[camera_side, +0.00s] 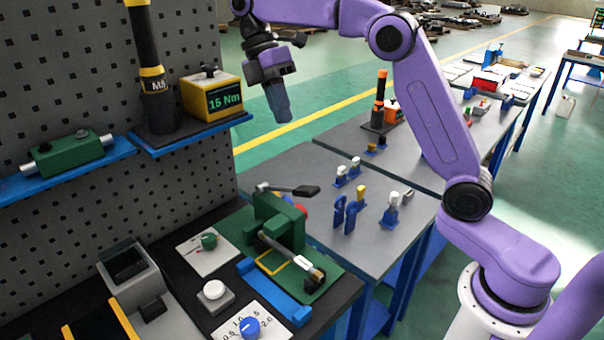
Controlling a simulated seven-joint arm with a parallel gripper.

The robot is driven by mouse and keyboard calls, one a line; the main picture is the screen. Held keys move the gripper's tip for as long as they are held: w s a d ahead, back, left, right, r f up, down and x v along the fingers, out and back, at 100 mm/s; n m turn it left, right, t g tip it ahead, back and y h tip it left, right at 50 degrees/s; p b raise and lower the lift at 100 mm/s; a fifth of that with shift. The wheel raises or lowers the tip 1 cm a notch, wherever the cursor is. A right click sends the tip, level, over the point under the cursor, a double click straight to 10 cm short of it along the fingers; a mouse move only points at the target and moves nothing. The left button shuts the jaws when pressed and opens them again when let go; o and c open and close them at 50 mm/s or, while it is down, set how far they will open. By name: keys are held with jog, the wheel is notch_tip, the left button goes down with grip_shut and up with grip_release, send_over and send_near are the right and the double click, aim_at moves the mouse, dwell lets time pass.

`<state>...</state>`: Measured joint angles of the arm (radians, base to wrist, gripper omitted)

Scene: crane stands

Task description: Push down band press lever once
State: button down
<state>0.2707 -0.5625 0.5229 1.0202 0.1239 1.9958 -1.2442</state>
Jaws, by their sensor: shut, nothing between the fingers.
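The band press (268,214) is a green block on a green base plate at the bench's right end. Its lever (298,191) sits on top: a thin metal bar with a dark paddle handle, pointing right and roughly level. A metal rod-like part (285,254) with a dark, tan-tipped end lies across the base plate in front of the block, by a yellow outline. My gripper (284,118) points down in the air, above the lever handle in the picture and clear of it. Its fingers are shut and hold nothing.
A pegboard wall (60,60) with blue shelves stands left, carrying an M8 tool (153,85) and a yellow 15 Nm box (211,97). A blue bar (273,291), a white button (214,290) and a dial (250,327) lie in front of the press. Small blue-based holders (389,214) stand right.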

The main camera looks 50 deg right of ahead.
aim_at(311, 189)
jog(key=shift+w+d, duration=0.1)
jog(key=shift+w, duration=0.05)
dwell(0.3)
jog(key=x, duration=1.4)
jog(key=shift+s+f+t, duration=0.6)
jog(key=shift+f, duration=0.1)
jog(key=shift+s+f+t, duration=0.4)
jog(key=shift+f+t, duration=0.2)
jog(key=shift+f, duration=0.25)
jog(key=shift+s+f+t, duration=0.35)
jog(key=shift+f+t, duration=0.25)
jog(key=shift+f, duration=0.2)
jog(key=shift+s+f, duration=0.25)
jog(key=shift+f, duration=0.45)
jog(key=shift+s+f, duration=0.2)
jog(key=shift+f, duration=0.5)
jog(key=shift+r, duration=0.1)
